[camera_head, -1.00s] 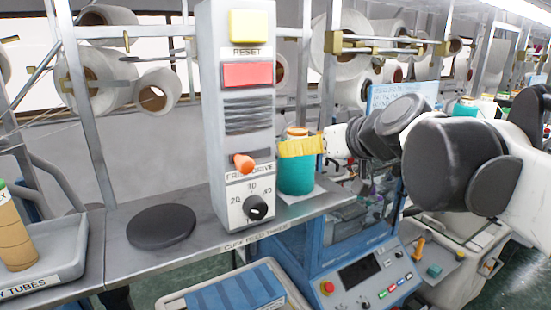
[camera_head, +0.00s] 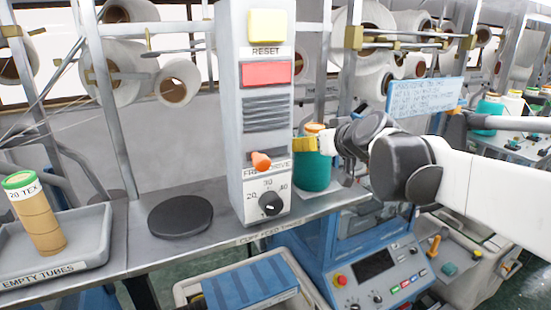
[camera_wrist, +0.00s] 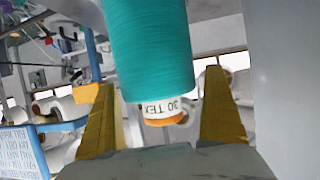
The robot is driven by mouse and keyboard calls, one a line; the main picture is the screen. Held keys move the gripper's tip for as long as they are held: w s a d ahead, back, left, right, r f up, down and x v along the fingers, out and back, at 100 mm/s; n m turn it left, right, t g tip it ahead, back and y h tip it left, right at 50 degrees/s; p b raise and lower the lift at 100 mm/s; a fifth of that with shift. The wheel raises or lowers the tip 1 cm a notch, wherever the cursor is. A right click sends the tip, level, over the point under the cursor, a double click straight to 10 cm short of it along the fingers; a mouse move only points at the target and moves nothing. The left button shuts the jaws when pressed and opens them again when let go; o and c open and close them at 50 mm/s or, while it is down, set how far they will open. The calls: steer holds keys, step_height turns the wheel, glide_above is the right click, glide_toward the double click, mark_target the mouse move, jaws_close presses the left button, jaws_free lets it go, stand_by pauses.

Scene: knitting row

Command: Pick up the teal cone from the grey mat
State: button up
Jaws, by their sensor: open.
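The teal cone (camera_head: 315,173) stands upright on a pale grey mat (camera_head: 346,193) on the metal shelf, partly hidden behind the grey control post. It has an orange top. My gripper (camera_head: 318,143) is at the cone's upper part with its yellow fingers open. In the wrist view the cone (camera_wrist: 150,50) appears upside down, with a "30 TEX" label, between my open fingers (camera_wrist: 158,85). Gaps show on both sides of the cone's top end; whether a finger touches it further up, I cannot tell.
The control post (camera_head: 263,110), with an orange lever and black knob, stands close left of the cone. A dark round pad (camera_head: 180,216) lies bare on the shelf. A tray (camera_head: 95,245) holds a brown tube (camera_head: 38,222). A blue machine (camera_head: 350,260) is below right.

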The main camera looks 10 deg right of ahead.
steer(key=shift+s, duration=0.15)
steer(key=shift+s+d+r, duration=0.1)
steer(key=shift+d, duration=0.05)
steer(key=shift+c, duration=1.3)
steer(key=c, duration=1.1)
steer(key=shift+r, duration=0.1)
